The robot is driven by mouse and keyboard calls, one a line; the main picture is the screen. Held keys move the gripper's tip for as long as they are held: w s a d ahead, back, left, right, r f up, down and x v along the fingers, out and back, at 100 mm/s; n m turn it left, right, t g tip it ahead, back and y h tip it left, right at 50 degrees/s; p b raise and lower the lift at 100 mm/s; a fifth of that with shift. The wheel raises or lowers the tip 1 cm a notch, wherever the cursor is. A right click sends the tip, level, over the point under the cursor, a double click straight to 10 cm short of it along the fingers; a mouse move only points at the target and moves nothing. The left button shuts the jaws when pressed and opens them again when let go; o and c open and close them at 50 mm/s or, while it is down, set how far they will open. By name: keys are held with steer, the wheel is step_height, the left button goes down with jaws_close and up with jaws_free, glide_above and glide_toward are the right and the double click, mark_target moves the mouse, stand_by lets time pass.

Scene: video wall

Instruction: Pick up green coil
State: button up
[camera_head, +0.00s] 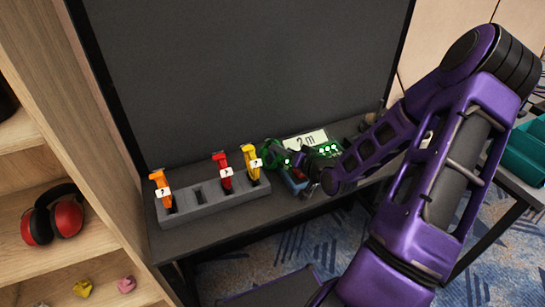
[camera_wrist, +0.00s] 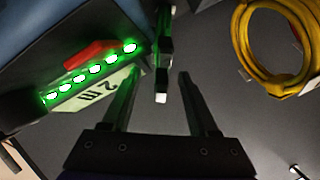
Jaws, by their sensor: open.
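The green coil (camera_head: 272,152) stands at the right end of the grey rack in the head view, partly hidden near my gripper (camera_head: 300,160). In the wrist view my gripper (camera_wrist: 160,76) is open, its two fingers apart. A dark, narrow upright piece with a green edge and a white tag shows between the fingers. It looks like the coil seen edge-on, but its colour is mostly in shadow. I cannot tell whether either finger touches it.
A device with green lights (camera_head: 327,149) and a "2 m" sign (camera_head: 305,139) stands close by. A dark screen (camera_head: 240,70) rises behind.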

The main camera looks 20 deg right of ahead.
steer(key=shift+w, duration=0.15)
steer(key=shift+c, duration=0.2)
jaws_close()
step_height(320, 180, up, 10)
steer(key=p, duration=0.3)
stand_by(0.3)
